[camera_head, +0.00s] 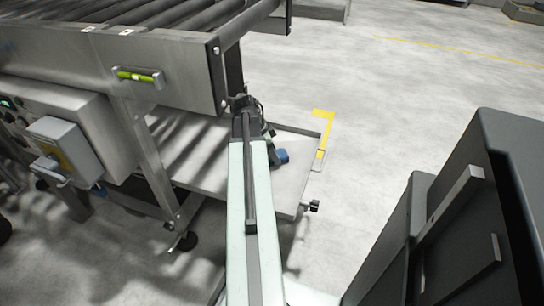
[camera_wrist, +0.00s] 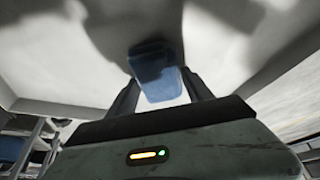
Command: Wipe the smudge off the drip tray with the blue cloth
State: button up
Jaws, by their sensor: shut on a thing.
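The drip tray (camera_head: 190,152) is a flat grey metal tray low under the roller conveyor, with a raised rim. The blue cloth (camera_head: 283,156) shows near the tray's right side in the head view, just right of my arm. In the wrist view the blue cloth (camera_wrist: 156,72) is a folded pad between the two dark fingers of my gripper (camera_wrist: 158,82). The gripper is shut on it. The cloth is at or close to the pale tray surface (camera_wrist: 225,35); I cannot tell if it touches. I cannot make out the smudge; my arm hides part of the tray.
The roller conveyor's steel frame (camera_head: 165,70), with a green-yellow handle (camera_head: 137,76), overhangs the tray's left part. A grey box (camera_head: 68,146) is on the left. A dark cabinet-like block (camera_head: 500,200) stands at the right. Open floor (camera_head: 420,90) lies beyond the tray.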

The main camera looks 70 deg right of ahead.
jog(key=shift+w+d, duration=0.15)
jog(key=shift+d, duration=2.6)
jog(key=shift+r, duration=0.1)
notch_tip(320, 180, up, 6)
jog(key=p, duration=0.6)
notch_tip(320, 180, up, 3)
jog(key=p, duration=0.3)
